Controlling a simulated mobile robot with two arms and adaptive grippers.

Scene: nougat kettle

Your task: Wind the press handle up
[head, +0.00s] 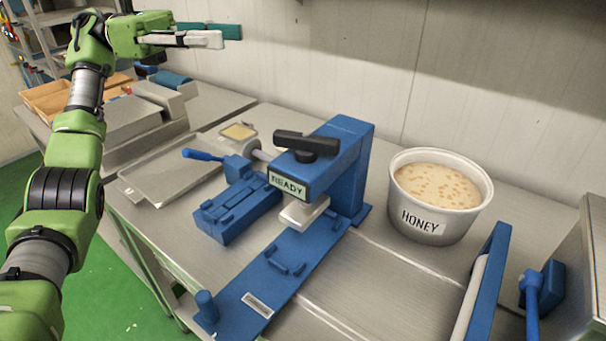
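The blue press (348,170) stands on the metal bench in the middle of the head view, with a sign reading READY on its front. Its black handle (307,145) is a bar lying flat on a round hub on top of the press head. A pale press plate (303,212) hangs under the head, above the blue base (268,280), with a gap below it. My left gripper (218,39) is up at the top left, high above and left of the handle, apart from it. Its fingers show side-on, so their opening is unclear. My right gripper is out of view.
A white tub marked HONEY (432,226) stands right of the press. A blue mould block (237,208) and a blue-handled device (205,156) sit left of it. A metal tray (165,178) lies further left. Blue equipment (490,275) stands at the right front.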

